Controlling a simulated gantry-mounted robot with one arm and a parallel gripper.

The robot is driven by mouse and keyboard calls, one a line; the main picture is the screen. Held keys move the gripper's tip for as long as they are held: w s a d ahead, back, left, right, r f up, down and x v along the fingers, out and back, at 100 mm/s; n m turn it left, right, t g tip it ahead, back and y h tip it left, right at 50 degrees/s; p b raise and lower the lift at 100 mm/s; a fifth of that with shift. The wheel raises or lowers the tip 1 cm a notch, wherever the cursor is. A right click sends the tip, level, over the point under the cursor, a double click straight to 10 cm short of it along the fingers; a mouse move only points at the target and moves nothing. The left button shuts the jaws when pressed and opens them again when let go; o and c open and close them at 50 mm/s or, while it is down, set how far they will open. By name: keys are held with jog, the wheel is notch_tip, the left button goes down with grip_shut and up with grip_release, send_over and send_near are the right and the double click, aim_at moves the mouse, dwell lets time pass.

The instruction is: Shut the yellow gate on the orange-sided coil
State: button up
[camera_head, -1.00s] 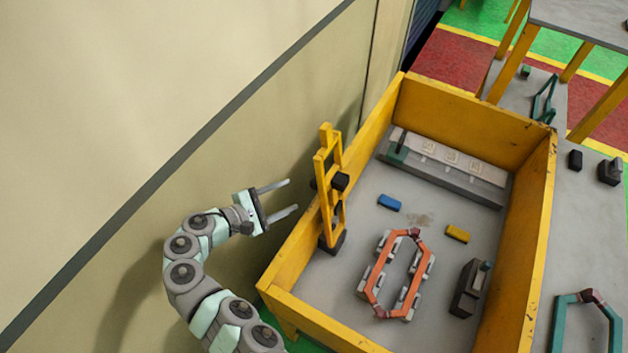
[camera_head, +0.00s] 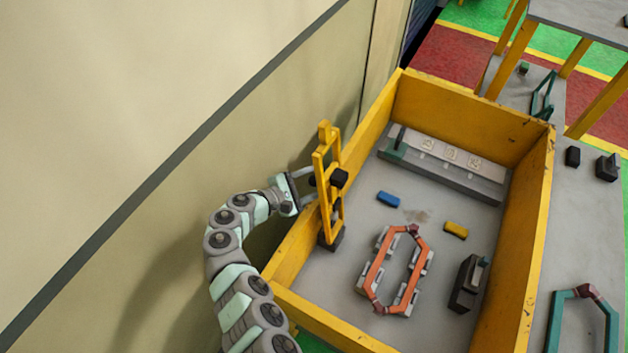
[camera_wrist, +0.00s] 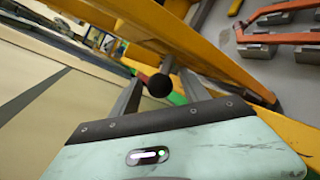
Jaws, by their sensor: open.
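The yellow gate (camera_head: 318,165) stands upright above the left wall of the yellow-walled box, on a dark hinge block (camera_head: 331,240). The orange-sided coil (camera_head: 424,262) lies flat on several grey blocks on the box floor, to the right of the gate. My gripper (camera_head: 307,184) is open at the gate's left side, its fingers reaching toward the frame. In the wrist view, a round black knob (camera_wrist: 159,86) shows between the fingers of my gripper (camera_wrist: 157,88), with the yellow gate frame (camera_wrist: 215,62) just beyond. Whether a finger touches the knob or frame I cannot tell.
The box's yellow walls (camera_head: 524,243) enclose the work area. Inside are a blue block (camera_head: 388,199), a yellow block (camera_head: 456,230), a dark device (camera_head: 467,284) and a long grey fixture (camera_head: 450,167). A beige wall (camera_head: 120,90) is close on the left.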

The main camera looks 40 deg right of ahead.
jog(key=shift+c, duration=0.4)
grip_shut()
dwell(0.9)
